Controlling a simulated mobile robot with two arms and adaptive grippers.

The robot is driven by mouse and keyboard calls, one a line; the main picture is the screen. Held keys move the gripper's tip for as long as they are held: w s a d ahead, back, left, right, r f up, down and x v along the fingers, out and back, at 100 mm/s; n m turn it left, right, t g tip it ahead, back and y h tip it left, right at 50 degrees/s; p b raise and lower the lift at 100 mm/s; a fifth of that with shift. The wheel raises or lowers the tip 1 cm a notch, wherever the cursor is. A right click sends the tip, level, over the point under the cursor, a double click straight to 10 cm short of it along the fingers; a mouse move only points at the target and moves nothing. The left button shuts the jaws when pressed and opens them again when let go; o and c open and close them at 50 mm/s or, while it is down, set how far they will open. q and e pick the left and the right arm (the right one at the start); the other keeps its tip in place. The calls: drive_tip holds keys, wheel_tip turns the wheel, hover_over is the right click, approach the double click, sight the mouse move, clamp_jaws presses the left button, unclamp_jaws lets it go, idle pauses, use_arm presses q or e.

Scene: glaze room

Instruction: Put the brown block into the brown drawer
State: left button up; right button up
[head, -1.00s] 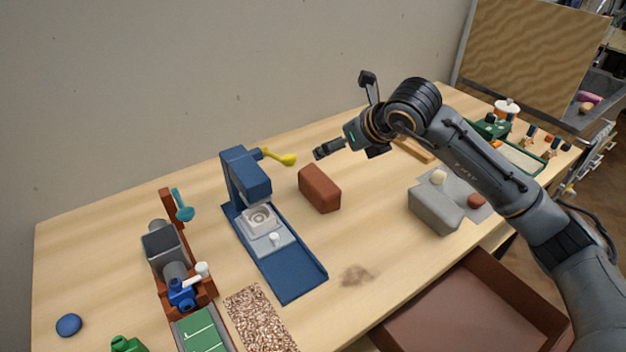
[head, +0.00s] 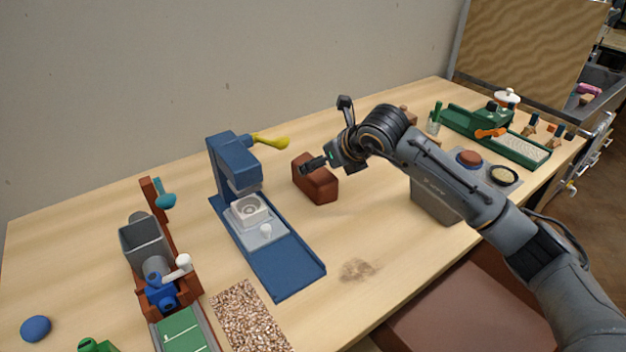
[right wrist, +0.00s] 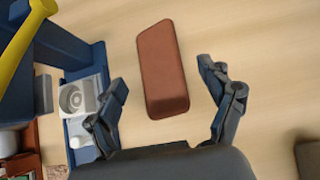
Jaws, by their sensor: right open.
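The brown block (head: 318,186) lies on the wooden table, right of the blue press. In the right wrist view the block (right wrist: 162,68) lies ahead, between the lines of the two fingers. My right gripper (head: 313,164) is in front of part of the block in the head view. In the wrist view my right gripper (right wrist: 168,98) is open and empty, one finger on each side of the block's near end. Whether it touches the block cannot be told. The brown drawer (head: 465,315) stands open below the table's front edge, partly hidden by my right arm. My left gripper is not in view.
A blue press (head: 285,265) with a yellow lever (head: 270,142) stands just left of the block. A grey block (head: 432,200) is partly behind my right arm. The table is clear in front of the brown block.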

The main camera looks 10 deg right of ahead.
drive_tip(key=x, duration=0.3)
drive_tip(key=shift+w+a+f, duration=0.1)
drive_tip(key=shift+w+f, duration=0.1)
drive_tip(key=shift+f, duration=0.05)
drive_tip(key=shift+w+a+f+p, duration=0.15)
drive_tip(key=shift+w+f+p, duration=0.1)
drive_tip(key=shift+f+p, duration=0.2)
drive_tip(key=x, duration=0.4)
drive_tip(key=shift+f+p, duration=0.3)
drive_tip(key=shift+p, duration=0.1)
drive_tip(key=shift+c, duration=0.2)
clamp_jaws()
drive_tip(key=shift+r, duration=0.2)
